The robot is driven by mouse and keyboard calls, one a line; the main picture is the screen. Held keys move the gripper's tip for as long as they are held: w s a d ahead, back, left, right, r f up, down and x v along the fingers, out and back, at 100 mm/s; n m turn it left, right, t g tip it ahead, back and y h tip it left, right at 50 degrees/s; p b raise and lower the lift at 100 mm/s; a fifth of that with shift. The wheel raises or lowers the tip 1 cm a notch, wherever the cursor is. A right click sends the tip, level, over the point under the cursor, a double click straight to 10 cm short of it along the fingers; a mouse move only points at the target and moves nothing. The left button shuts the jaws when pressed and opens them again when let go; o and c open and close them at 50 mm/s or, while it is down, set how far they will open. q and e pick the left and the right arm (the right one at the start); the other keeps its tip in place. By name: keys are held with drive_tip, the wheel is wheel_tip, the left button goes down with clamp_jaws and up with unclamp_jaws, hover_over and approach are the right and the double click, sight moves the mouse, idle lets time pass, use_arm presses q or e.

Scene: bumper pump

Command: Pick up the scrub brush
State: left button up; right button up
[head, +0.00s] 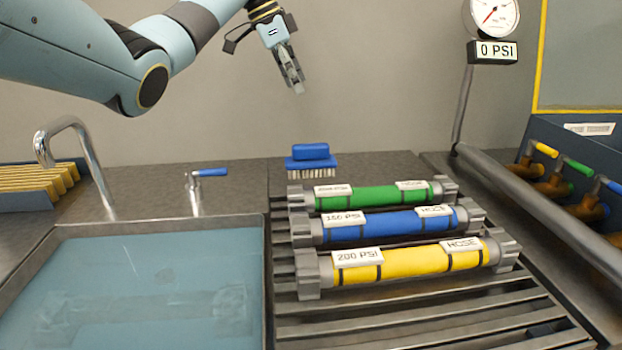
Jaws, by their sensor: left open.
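The scrub brush (311,157) has a blue body and handle with pale bristles pointing down. It stands on the dark counter behind the hoses, near the back wall. My left gripper (297,88) hangs in the air above the brush and slightly to its left in the picture. It points downward, is open and holds nothing. A clear gap shows between its fingertips and the brush. My right gripper is not in view.
Green (374,196), blue (390,224) and yellow (408,262) hoses lie on a slatted rack in front of the brush. A water-filled sink (160,290), a tap (90,160) and a blue-handled lever (208,173) are left. A gauge reading 0 PSI (492,50) stands right.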

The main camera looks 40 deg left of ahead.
use_arm(q)
drive_tip(key=b, duration=0.6)
approach(321, 144)
drive_tip(key=f, duration=0.1)
drive_tip(key=a+f, duration=0.2)
drive_tip(key=shift+s+f, duration=0.15)
drive_tip(key=shift+f, duration=0.2)
drive_tip(key=b+x, duration=0.1)
drive_tip(key=x, duration=0.4)
drive_tip(key=shift+d+f, duration=0.15)
drive_tip(key=shift+d, duration=0.05)
drive_tip(key=x, duration=0.5)
drive_tip(key=shift+s+d+b, duration=0.1)
drive_tip(key=shift+d+b, duration=0.25)
drive_tip(key=shift+d, duration=0.05)
drive_tip(key=c, duration=1.3)
drive_tip(key=shift+r, duration=0.55)
drive_tip(key=r, duration=0.2)
drive_tip(key=r+p, duration=0.1)
drive_tip(key=shift+d+r, duration=0.3)
drive_tip(key=shift+r, duration=0.1)
drive_tip(key=d+r, duration=0.2)
drive_tip(key=d, duration=0.1)
drive_tip(key=w+d+r+p, duration=0.1)
drive_tip(key=d+r, duration=0.1)
drive_tip(key=d, duration=0.2)
drive_tip(key=d+r, duration=0.2)
drive_tip(key=d, duration=0.2)
drive_tip(key=shift+w+r, duration=0.15)
drive_tip(key=shift+w, duration=0.15)
